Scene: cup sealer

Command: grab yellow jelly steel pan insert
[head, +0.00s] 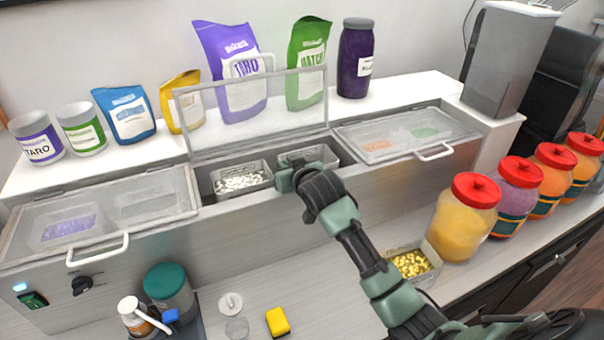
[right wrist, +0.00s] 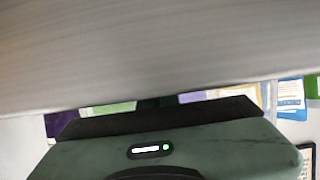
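The steel pan insert with yellow jelly (head: 411,264) sits on the lower counter at the right, in front of the topping station, partly hidden behind my right arm. My right gripper (head: 288,178) is well to its left and higher, at the front rim of the open middle compartment. It is beside a second steel pan insert (head: 322,154) there; I cannot tell if it touches it. Its fingers are hidden in the head view, and the right wrist view shows only its body (right wrist: 160,150) against a grey surface. My left gripper is not in view.
A pan of white pieces (head: 240,180) stands in the open compartment under a raised clear lid (head: 255,105). Closed lids flank it. A yellow jar (head: 463,220) with a red lid stands close behind the yellow jelly pan. A yellow sponge (head: 277,321) lies on the counter.

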